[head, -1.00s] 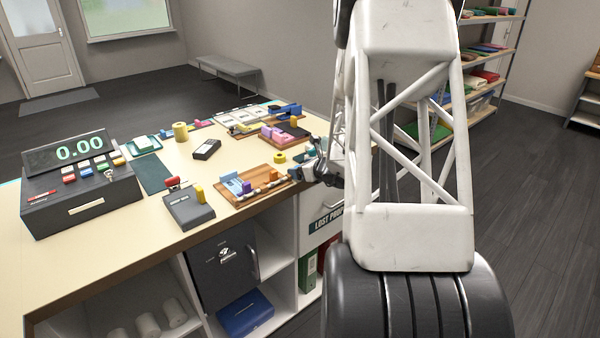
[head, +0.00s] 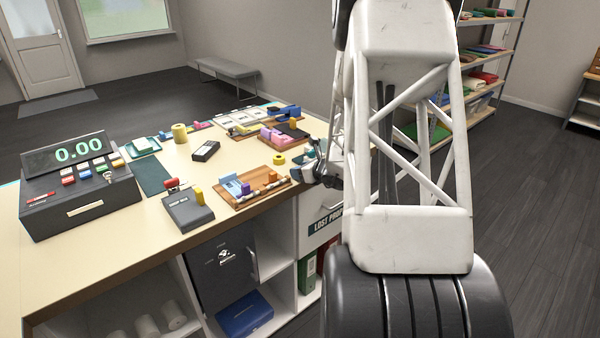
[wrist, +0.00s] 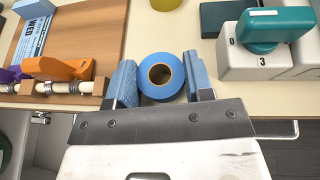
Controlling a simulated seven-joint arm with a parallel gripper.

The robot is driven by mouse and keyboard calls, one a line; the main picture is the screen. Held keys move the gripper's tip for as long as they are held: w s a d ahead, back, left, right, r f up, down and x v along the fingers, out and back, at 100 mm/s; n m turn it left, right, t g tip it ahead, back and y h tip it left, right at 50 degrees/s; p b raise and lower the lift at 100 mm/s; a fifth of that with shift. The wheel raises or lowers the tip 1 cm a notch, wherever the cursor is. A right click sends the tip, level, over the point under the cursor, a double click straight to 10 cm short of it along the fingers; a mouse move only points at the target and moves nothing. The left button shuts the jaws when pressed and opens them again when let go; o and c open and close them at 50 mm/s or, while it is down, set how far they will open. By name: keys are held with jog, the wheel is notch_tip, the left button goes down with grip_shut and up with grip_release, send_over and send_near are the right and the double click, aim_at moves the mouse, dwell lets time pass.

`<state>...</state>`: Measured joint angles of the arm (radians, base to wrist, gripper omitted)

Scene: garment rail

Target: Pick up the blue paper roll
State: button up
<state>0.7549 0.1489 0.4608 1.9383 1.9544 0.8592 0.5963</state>
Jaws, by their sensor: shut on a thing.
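The blue paper roll (wrist: 160,78) sits between the two light-blue fingers of my gripper (wrist: 161,84) in the wrist view. Its round end with a tan core ring and dark hole faces the camera. My gripper is shut on it, one finger on each side. In the head view my gripper (head: 316,166) is at the right edge of the counter, and the roll cannot be made out there. Whether the roll still touches the counter top cannot be told.
A yellow roll (head: 279,160) is behind. The cash register (head: 80,185) is far left.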

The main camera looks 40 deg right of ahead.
jog(key=shift+r, duration=0.1)
jog(key=shift+r, duration=0.8)
notch_tip(320, 180, up, 2)
jog(key=shift+s+a, duration=0.1)
jog(key=s+a+r, duration=0.1)
jog(key=s+a, duration=0.7)
jog(key=s, duration=0.5)
jog(key=shift+a, duration=0.35)
jog(key=shift+s+r, duration=0.1)
